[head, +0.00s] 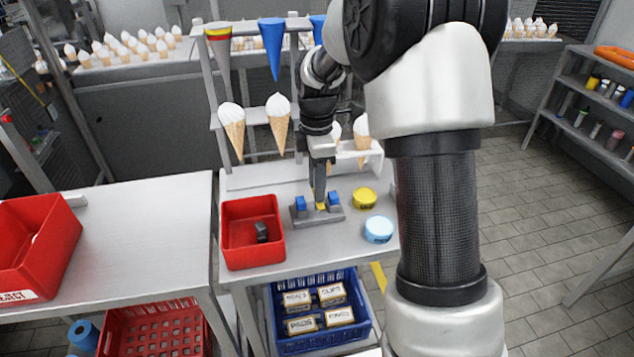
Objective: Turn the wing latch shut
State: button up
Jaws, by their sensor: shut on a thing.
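My gripper (320,196) points straight down over a small grey fixture (300,217) on the table. The fixture has two blue blocks, one at the left (300,202) and one at the right (334,198). Between them is a small yellow piece (320,206), which looks like the wing latch. My fingers are shut on this piece, and they hide most of it. How far it is turned cannot be told from here.
A red bin (236,256) with a dark object (262,232) stands left of the fixture. A yellow round tin (364,197) and a light-blue tin (379,229) stand to the right. Ice-cream cones (279,122) hang in a rack behind. A blue crate (292,346) with boxes sits below.

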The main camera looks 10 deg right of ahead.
jog(key=shift+m, duration=0.3)
jog(key=m+p, duration=0.1)
jog(key=m, duration=0.2)
jog(key=m+p, duration=0.1)
jog(key=m, duration=0.4)
jog(key=m+p, duration=0.1)
jog(key=m, duration=0.3)
jog(key=shift+m, duration=0.3)
jog(key=m, duration=0.4)
jog(key=shift+m+p, duration=0.3)
jog(key=shift+p, duration=0.1)
jog(key=o, duration=1)
jog(key=shift+o, duration=0.2)
